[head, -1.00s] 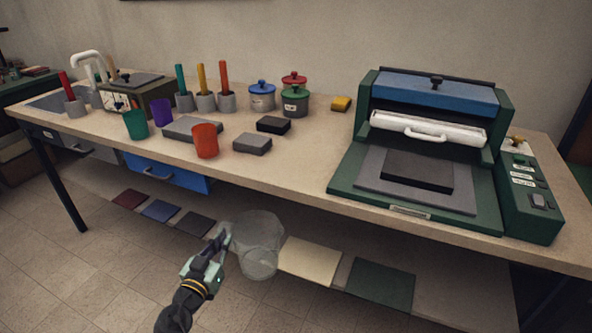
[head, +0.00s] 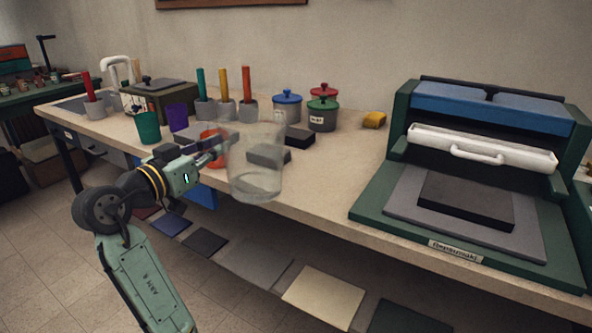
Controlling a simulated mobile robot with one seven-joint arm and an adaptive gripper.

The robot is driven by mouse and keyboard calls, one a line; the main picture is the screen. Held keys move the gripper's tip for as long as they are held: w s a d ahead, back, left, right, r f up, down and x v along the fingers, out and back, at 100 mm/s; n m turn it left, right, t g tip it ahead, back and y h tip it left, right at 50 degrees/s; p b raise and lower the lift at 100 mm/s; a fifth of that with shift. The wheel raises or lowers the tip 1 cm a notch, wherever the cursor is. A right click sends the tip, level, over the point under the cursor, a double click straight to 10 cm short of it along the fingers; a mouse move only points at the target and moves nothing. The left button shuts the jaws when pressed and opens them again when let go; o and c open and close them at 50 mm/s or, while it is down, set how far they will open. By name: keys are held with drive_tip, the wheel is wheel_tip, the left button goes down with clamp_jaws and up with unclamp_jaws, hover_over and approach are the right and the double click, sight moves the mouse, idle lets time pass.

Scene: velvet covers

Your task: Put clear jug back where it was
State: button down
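The clear jug (head: 256,180) is a transparent, roughly upright vessel in the middle of the head view. My gripper (head: 222,150) reaches it from the left and is closed at its left side, holding it up. The jug appears in front of the table's front edge, overlapping the orange cup and grey blocks behind it. The fingertips are partly hidden against the jug and the orange cup (head: 207,134).
A large green press (head: 400,215) fills the right. Bare tabletop lies left of the press.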

drive_tip(key=shift+w+d+f+p, duration=0.7)
drive_tip(key=shift+w+d, duration=0.85)
drive_tip(key=shift+d, duration=0.35)
drive_tip(key=shift+w+d+f+p, duration=0.55)
drive_tip(key=shift+w+d+f, duration=0.2)
drive_tip(key=shift+w+d, duration=1)
drive_tip(key=shift+w+d+f+p, duration=0.7)
drive_tip(key=shift+w+d, duration=0.7)
drive_tip(key=shift+d, duration=0.65)
drive_tip(key=shift+f, duration=0.25)
drive_tip(key=shift+f, duration=0.25)
drive_tip(key=c, duration=1.8)
unclamp_jaws()
drive_tip(key=shift+o, duration=0.2)
drive_tip(key=shift+r, duration=0.15)
